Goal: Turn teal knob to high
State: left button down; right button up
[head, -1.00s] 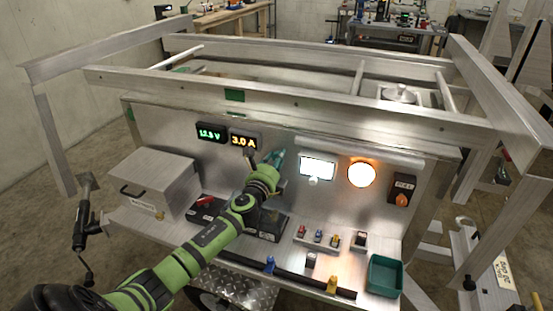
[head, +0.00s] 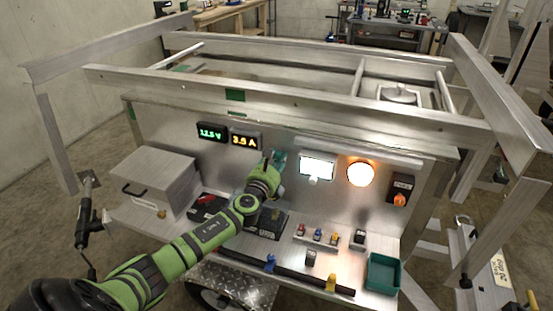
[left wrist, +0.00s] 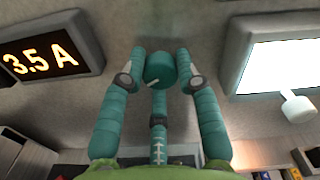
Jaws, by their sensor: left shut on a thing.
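The teal knob (left wrist: 160,69) shows in the left wrist view on the metal panel, with a pale pointer line aimed to the lower left. My left gripper (left wrist: 159,75) is shut on the knob, with teal fingers at its left and right sides and a third finger below. In the head view my left gripper (head: 276,163) is at the panel and hides most of the knob. An amber display (head: 244,141) left of the gripper reads 3.5 A. A green display (head: 210,132) reads about 12.5 V. My right gripper is not in view.
A lit white panel (head: 317,168) and a glowing orange lamp (head: 361,173) are right of the gripper. A dark switch box (head: 401,190) is farther right. Below, the shelf holds a metal box (head: 150,184), small coloured terminals and a green bin (head: 384,274).

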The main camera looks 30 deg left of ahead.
pick_arm(q)
jog(key=shift+a+r, duration=0.2)
jog(key=shift+r, duration=0.1)
jog(key=c, duration=0.9)
grip_release()
jog(key=shift+f, duration=0.1)
jog(key=shift+d+f, duration=0.1)
jog(key=shift+d, duration=0.05)
jog(key=shift+s, duration=0.25)
jog(key=v, duration=1.1)
jog(key=shift+s, duration=0.25)
